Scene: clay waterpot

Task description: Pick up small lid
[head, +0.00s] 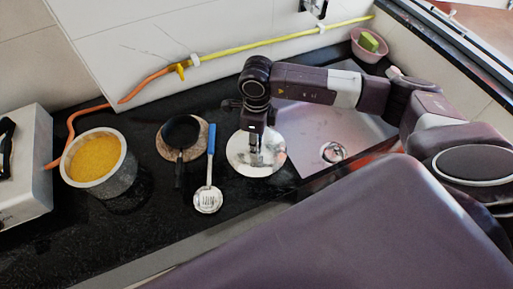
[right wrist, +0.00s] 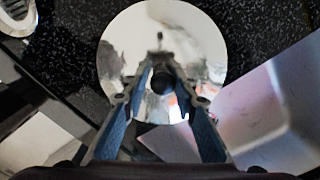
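A round, shiny metal lid (head: 238,160) lies on the dark counter beside the sink. It is a mirror-like disc with a dark knob in the right wrist view (right wrist: 112,62). My right gripper (head: 256,158) points down over the lid's middle. In the right wrist view its two fingers (right wrist: 162,98) stand apart on either side of the dark knob (right wrist: 163,82). I see no clear contact with the knob. My left gripper is not in view.
A ladle (head: 208,199) with a blue handle and a black pan (head: 182,132) lie left of the lid. A pot with yellow contents (head: 94,158) stands farther left. The sink (head: 345,125) is right of the lid. A pink bowl (head: 367,52) sits at the back right.

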